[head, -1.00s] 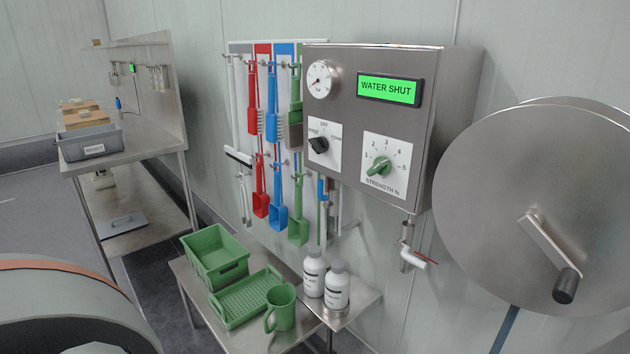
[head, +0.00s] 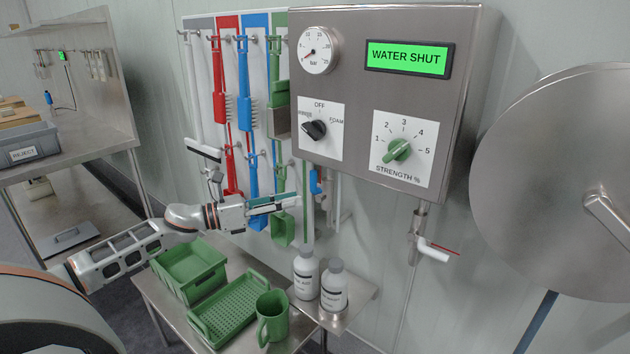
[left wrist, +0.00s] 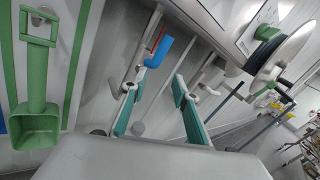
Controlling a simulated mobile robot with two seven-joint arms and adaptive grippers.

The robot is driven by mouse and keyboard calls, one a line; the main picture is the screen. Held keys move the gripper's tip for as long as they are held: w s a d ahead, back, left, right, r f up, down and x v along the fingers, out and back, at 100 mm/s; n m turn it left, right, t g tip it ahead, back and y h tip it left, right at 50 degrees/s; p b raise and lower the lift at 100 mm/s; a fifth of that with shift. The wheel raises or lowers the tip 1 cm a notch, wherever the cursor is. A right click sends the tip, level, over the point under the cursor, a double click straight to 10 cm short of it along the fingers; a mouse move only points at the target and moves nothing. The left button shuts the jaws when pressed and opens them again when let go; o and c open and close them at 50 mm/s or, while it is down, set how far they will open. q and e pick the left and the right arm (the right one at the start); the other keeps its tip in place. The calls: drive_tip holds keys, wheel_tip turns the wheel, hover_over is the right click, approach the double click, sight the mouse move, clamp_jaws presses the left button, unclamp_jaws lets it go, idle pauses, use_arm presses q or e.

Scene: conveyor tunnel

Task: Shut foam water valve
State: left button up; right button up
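The steel control box (head: 480,60) has a green display (head: 407,57) reading WATER SHUT. Below its left side, a blue valve handle (head: 315,182) points down along a pipe. The handle also shows in the left wrist view (left wrist: 158,51), ahead of the fingers. A second valve, white with a thin red lever (head: 437,252), hangs under the box's right side. My left gripper (head: 285,202) is left of the blue handle and apart from it. In the left wrist view its teal fingers (left wrist: 158,108) are spread with nothing between them. My right gripper is out of view.
Red, blue and green tools (head: 249,110) hang on the wall rack behind my left gripper. Below are a green bin (head: 190,275), a green basket, a green mug (head: 273,318) and two white bottles (head: 306,275). A hose reel (head: 560,180) stands at right.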

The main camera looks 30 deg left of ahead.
sight(314, 186)
use_arm(q)
wheel_tip(314, 186, up, 5)
drive_tip(key=a+m, duration=0.2)
drive_tip(key=m, duration=0.2)
drive_tip(key=shift+g, duration=0.4)
drive_tip(key=shift+x, duration=4.15)
clamp_jaws()
